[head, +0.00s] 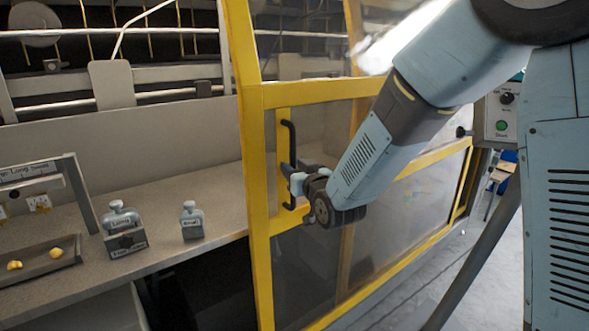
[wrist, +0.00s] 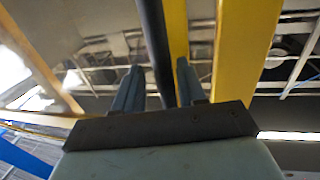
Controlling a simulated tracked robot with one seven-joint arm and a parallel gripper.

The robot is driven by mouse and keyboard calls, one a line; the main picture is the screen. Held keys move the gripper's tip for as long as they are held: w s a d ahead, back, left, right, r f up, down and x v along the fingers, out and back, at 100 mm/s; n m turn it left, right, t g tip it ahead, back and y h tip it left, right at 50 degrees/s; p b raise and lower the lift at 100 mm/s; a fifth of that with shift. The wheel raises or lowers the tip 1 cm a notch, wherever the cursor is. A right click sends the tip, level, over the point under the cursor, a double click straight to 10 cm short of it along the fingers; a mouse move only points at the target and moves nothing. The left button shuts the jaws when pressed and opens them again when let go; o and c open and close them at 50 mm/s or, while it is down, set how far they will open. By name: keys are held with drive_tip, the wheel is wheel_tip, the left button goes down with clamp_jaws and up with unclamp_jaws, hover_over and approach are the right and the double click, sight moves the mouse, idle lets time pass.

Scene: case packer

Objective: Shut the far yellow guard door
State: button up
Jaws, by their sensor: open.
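The yellow guard door (head: 251,170) stands in the middle of the head view, a yellow frame with clear panels. Its near upright is beside the open end of the worktop. A black vertical handle (head: 289,140) is fixed to a yellow bar on the door. My gripper (head: 290,172) is at the handle, at about its middle height. In the wrist view, the handle (wrist: 153,45) runs between the two open fingers of my gripper (wrist: 155,85). The fingers are apart from each other, and I cannot tell whether either touches the handle. The yellow door frame (wrist: 240,50) is behind it.
A control box with a green button (head: 502,126) is at the right. Bare floor shows at the lower right.

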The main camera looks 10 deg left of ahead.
drive_tip(key=shift+a, duration=0.15)
drive_tip(key=shift+s+a, duration=0.1)
drive_tip(key=shift+s, duration=0.05)
drive_tip(key=shift+c, duration=1.3)
clamp_jaws()
